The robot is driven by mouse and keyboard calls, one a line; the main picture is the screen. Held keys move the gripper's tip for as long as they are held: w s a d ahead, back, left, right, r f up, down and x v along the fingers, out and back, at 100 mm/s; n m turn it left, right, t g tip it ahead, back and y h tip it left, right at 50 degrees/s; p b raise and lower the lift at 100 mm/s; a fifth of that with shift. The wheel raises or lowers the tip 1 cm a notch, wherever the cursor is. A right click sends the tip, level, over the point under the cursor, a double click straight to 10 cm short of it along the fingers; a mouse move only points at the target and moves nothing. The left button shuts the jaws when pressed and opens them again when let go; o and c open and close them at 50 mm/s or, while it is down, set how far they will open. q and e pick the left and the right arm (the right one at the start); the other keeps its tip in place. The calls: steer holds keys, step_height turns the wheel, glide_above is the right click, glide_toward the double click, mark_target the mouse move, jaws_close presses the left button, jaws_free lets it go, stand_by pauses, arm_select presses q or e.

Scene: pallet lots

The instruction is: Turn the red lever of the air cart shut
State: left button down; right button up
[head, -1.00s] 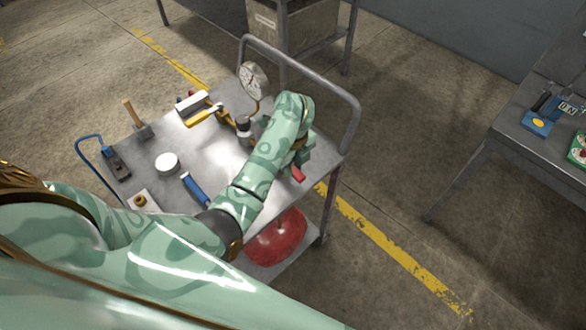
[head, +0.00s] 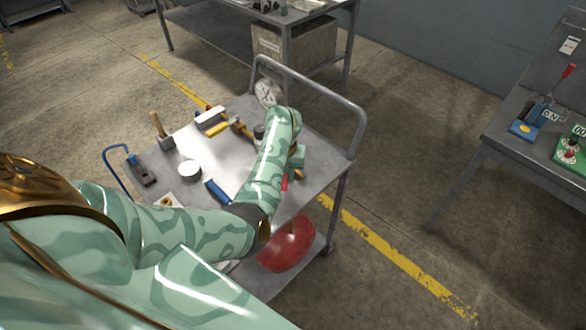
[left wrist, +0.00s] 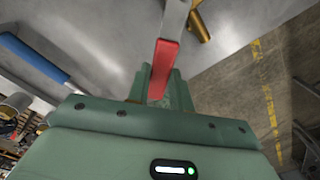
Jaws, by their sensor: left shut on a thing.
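The air cart (head: 232,180) is a grey metal cart with a tubular handle, a pressure gauge (head: 267,93) and a red tank (head: 286,248) on its lower shelf. My left arm reaches over its top. My left gripper (head: 298,157) is at the cart's right side, partly hidden behind my forearm. The red lever (head: 284,183) shows only as a small bit beside the arm. In the left wrist view, the red lever (left wrist: 163,68) runs between the green fingers (left wrist: 161,90), which are shut on it. A brass fitting (left wrist: 200,25) is close by. My right gripper is out of view.
A bench (head: 500,130) stands at the right, and another table with a box (head: 295,45) behind. The floor between is clear.

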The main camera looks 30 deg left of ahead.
arm_select(q)
steer(key=a+m, duration=0.1)
steer(key=m, duration=0.1)
steer(key=a+m+p, duration=0.1)
steer(key=shift+s+a+r+m, duration=0.15)
steer(key=shift+s+a+m, duration=0.2)
steer(key=shift+m, duration=0.05)
steer(key=shift+a+m+p, duration=0.65)
steer(key=shift+a+m, duration=0.8)
steer(key=shift+m, duration=0.55)
steer(key=shift+w, duration=0.1)
steer(key=c, duration=1.2)
jaws_free()
steer(key=shift+c, duration=0.2)
step_height(320, 180, up, 16)
steer(key=p, duration=0.6)
